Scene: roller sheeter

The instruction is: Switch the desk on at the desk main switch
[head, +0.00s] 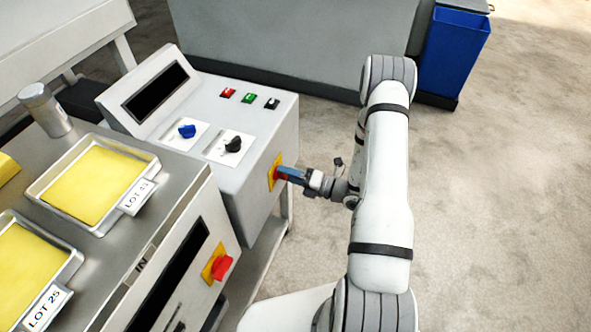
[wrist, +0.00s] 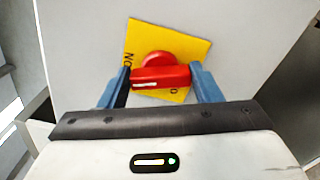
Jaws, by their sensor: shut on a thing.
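The desk main switch is a red rotary knob (wrist: 160,76) on a yellow plate (wrist: 183,42), on the right side wall of the sloped desk. The plate (head: 274,170) also shows in the head view, with the knob mostly hidden by my gripper (head: 290,175). In the wrist view my gripper (wrist: 163,84) has its blue fingers on both ends of the knob's bar, shut on it. The bar lies level across that view, its white mark at the left half. "ON" is printed at the plate's left; lettering at the lower right is partly hidden.
The desk (head: 235,185) carries a dark display (head: 157,91), a blue knob (head: 187,131), a black knob (head: 233,144) and small buttons. Another red switch (head: 221,267) sits on the neighbouring machine. Trays (head: 95,180) of yellow sheet lie left. A blue bin (head: 453,50) stands behind; floor at right is clear.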

